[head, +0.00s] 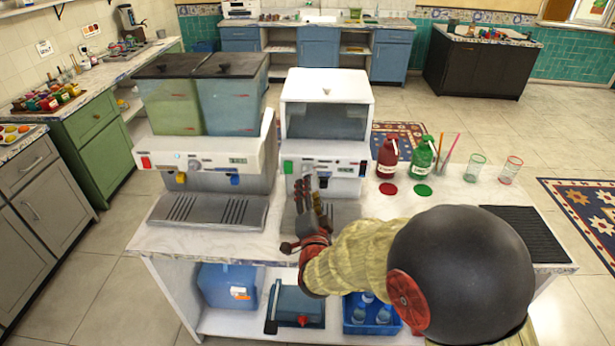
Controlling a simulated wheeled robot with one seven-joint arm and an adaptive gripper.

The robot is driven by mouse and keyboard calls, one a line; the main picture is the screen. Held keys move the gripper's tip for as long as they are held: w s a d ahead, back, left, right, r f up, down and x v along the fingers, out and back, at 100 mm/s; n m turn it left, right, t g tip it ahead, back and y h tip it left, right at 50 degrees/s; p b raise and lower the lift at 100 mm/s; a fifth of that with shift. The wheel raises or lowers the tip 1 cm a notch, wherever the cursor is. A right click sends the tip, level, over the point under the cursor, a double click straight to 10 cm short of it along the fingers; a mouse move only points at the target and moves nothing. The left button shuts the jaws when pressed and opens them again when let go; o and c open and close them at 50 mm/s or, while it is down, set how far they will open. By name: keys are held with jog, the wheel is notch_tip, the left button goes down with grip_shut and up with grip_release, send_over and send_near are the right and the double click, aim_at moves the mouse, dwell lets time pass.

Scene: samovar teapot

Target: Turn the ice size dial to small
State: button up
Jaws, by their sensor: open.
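The white ice machine (327,87) stands on the counter in the middle of the head view, with a dark clear window below its top. Its front panel (340,150) carries a green button at the left and small coloured marks. My gripper (312,185) is in front of the lower part of this panel, its fingers pointing up toward it. It is open and appears empty. The ice size dial is not clearly visible; the fingers cover part of the panel. I cannot tell whether the fingers touch the machine.
A drink dispenser (205,155) with green and blue tanks stands close on the left. Red bottle (388,158) and green bottle (423,158) stand to the right, with straws and two glasses beyond. My arm crosses the counter's front right. A black ribbed mat (525,233) lies at the right end.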

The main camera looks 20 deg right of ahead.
aim_at(308, 172)
jog(key=b+x, duration=0.1)
jog(key=x, duration=0.6)
jog(key=shift+a, duration=0.1)
jog(key=shift+c, duration=0.5)
grip_shut()
